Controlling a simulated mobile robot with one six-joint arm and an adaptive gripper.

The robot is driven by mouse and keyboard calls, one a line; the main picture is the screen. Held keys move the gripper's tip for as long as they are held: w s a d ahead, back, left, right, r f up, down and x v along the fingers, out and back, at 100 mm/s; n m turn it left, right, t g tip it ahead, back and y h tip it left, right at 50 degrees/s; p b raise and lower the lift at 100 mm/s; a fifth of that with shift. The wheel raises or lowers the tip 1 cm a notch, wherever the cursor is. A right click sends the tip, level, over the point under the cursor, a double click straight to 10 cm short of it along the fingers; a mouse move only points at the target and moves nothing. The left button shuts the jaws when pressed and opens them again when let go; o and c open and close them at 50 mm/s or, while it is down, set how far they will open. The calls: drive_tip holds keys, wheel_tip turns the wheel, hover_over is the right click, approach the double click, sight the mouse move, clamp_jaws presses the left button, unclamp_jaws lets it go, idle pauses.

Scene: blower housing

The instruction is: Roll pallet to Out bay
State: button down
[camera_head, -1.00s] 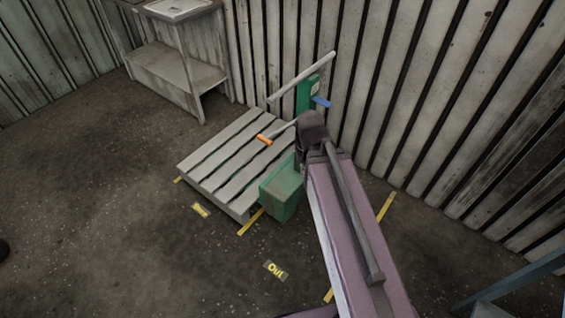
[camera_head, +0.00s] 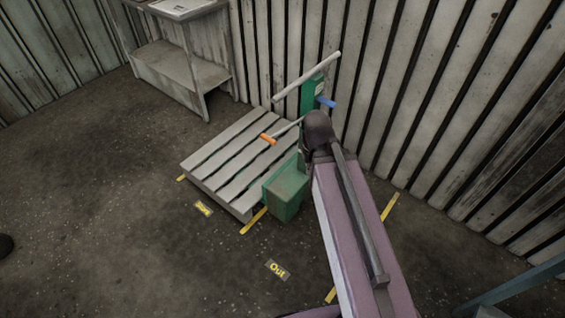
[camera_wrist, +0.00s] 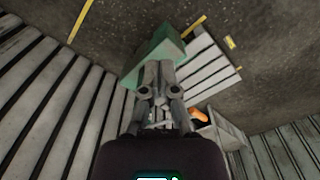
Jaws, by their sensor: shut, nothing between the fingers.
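The grey slatted pallet (camera_head: 222,166) sits on the green pallet truck (camera_head: 287,188) near the back wall. The truck has a green upright (camera_head: 307,97) with a long pale bar (camera_head: 306,76), a blue lever (camera_head: 326,102) and an orange-tipped lever (camera_head: 268,139). The yellow Out label (camera_head: 277,270) lies on the floor in front, right of the pallet. In the wrist view my gripper (camera_wrist: 160,66) is shut and empty, in front of the truck's green body (camera_wrist: 152,48). Pallet slats (camera_wrist: 212,66) and the orange tip (camera_wrist: 202,124) show beside it. In the head view my arm hides the gripper.
A second yellow label (camera_head: 203,208) and a yellow floor strip (camera_head: 253,221) lie by the pallet's front edge. Another strip (camera_head: 390,207) lies right of my arm. A workbench (camera_head: 180,77) stands at the back left. The floor at front left is mostly clear.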

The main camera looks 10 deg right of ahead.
drive_tip(key=c, duration=0.8)
unclamp_jaws()
drive_tip(key=shift+w+r, duration=0.1)
drive_tip(key=shift+w, duration=0.05)
drive_tip(key=o, duration=0.4)
drive_tip(key=shift+w+r+m+p, duration=0.15)
drive_tip(key=shift+w+r+p, duration=0.25)
drive_tip(key=shift+w, duration=0.2)
drive_tip(key=shift+w+r+m+p, duration=0.15)
drive_tip(key=shift+w+r+p, duration=0.15)
drive_tip(key=shift+w, duration=0.25)
wheel_tip(320, 180, up, 16)
drive_tip(key=m+t+y+p, duration=0.2)
drive_tip(key=m+p, duration=0.7)
drive_tip(key=p, duration=0.7)
hover_over(289, 88)
drive_tip(key=s+d, duration=0.2)
drive_tip(key=shift+w+r, duration=0.1)
drive_tip(key=shift+w, duration=0.1)
drive_tip(key=b+x, duration=0.6)
drive_tip(key=x, duration=0.1)
drive_tip(key=b+x, duration=0.6)
drive_tip(key=b, duration=0.1)
drive_tip(key=shift+s+d+f, duration=0.1)
drive_tip(key=shift+s+f, duration=0.05)
drive_tip(key=shift+f, duration=0.3)
clamp_jaws()
